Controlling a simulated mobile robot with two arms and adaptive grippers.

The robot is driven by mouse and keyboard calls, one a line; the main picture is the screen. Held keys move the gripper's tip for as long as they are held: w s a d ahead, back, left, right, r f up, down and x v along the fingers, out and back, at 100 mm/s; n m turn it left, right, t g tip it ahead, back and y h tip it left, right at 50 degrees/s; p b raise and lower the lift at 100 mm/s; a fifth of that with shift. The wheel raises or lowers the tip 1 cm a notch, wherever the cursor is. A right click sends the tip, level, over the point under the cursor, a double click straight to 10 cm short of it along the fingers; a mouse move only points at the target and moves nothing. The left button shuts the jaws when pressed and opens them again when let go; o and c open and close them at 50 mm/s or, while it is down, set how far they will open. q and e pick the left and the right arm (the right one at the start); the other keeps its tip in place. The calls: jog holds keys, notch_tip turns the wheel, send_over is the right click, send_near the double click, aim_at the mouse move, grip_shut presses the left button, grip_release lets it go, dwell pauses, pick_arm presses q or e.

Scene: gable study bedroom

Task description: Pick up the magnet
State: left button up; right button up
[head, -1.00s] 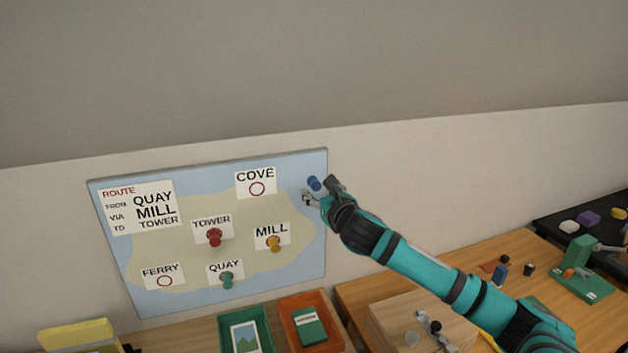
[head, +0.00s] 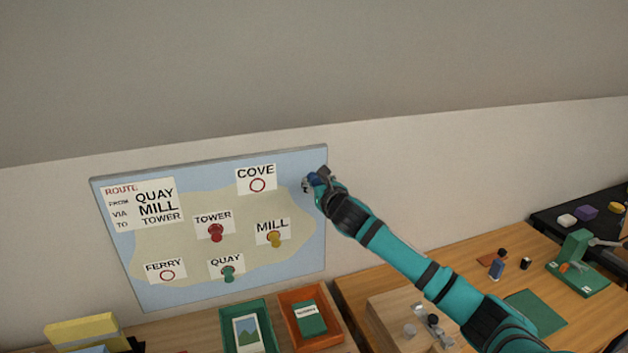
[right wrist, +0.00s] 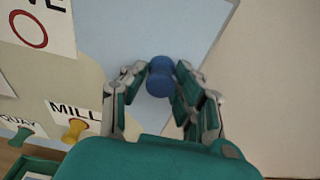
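The blue magnet (right wrist: 160,77) is a round, pin-shaped piece at the right part of the map board (head: 294,165). In the head view the blue magnet (head: 313,180) is partly covered by my right gripper (head: 315,181). In the right wrist view the fingertips of my right gripper (right wrist: 161,75) are on both sides of the magnet and close in on it, against the pale blue board. Whether the magnet touches the board cannot be told. My left gripper is not in view.
Other magnets sit on the board: red (head: 215,232), yellow (head: 275,239) and green (head: 228,273). Below are a green tray (head: 268,322) and an orange tray (head: 285,312). A wooden desk with small items lies at the right. The wall right of the board is bare.

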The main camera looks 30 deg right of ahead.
aim_at(312, 155)
jog(key=shift+c, duration=1)
jog(key=shift+r, duration=0.1)
jog(key=shift+s+r+b, duration=0.1)
jog(key=shift+b, duration=0.2)
notch_tip(312, 155, up, 6)
jog(key=shift+s+r+b, duration=0.1)
jog(key=shift+r+b, duration=0.15)
jog(key=shift+b, duration=0.25)
jog(key=shift+a+f+b+v, duration=0.1)
jog(key=shift+f+b+v, duration=0.7)
jog(key=shift+v, duration=2.45)
jog(key=shift+a+f+b+v, duration=0.15)
jog(key=shift+b+v, duration=1.3)
jog(key=shift+v, duration=1.8)
jog(key=shift+d+f+b+v, duration=0.1)
jog(key=shift+f+b+v, duration=0.7)
jog(key=shift+v, duration=2.5)
jog(key=shift+s+r, duration=0.1)
jog(key=shift+r, duration=0.2)
jog(key=shift+b, duration=0.3)
